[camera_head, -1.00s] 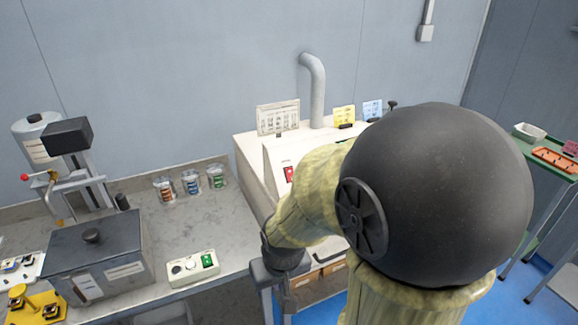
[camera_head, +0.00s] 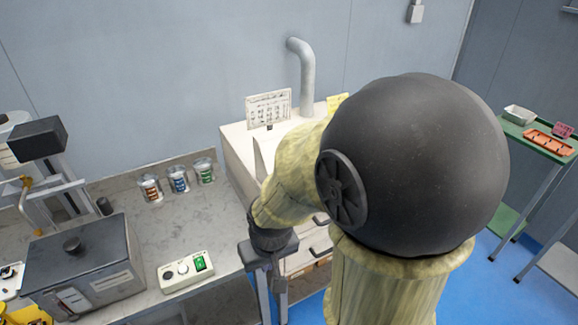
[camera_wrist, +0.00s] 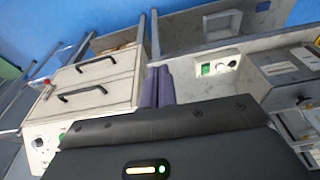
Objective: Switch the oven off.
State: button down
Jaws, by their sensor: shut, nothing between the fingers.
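The oven, which I take to be the cream cabinet with a grey flue pipe, stands against the wall in the head view (camera_head: 236,150). My arm hides much of its front there. The wrist view shows the oven's two doors with black handles (camera_wrist: 95,80) and a small control panel (camera_wrist: 42,140) with a green spot and knobs at the lower left. The switch setting is too small to read. My gripper (camera_head: 275,282) points down between the bench and the oven, apart from the panel. In the wrist view its fingers (camera_wrist: 158,78) lie side by side, empty.
The grey bench (camera_head: 135,220) lies left of the oven. A green trolley (camera_head: 515,130) stands at the right. Blue floor is free between.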

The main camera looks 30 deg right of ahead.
jog(key=w+d+r+n+t+p, duration=0.2)
jog(key=w+d+r+n+t, duration=0.2)
jog(key=w+d+n, duration=0.3)
jog(key=w+d+r+n+t+p, duration=0.2)
jog(key=w+d+r+n+t, duration=0.2)
jog(key=w+d+n, duration=0.3)
jog(key=d+n+t, duration=0.1)
jog(key=d+n, duration=0.3)
jog(key=shift+w+d+r, duration=0.15)
jog(key=shift+d+r, duration=0.1)
jog(key=p+x, duration=0.4)
jog(key=x, duration=1)
jog(key=shift+a, duration=0.15)
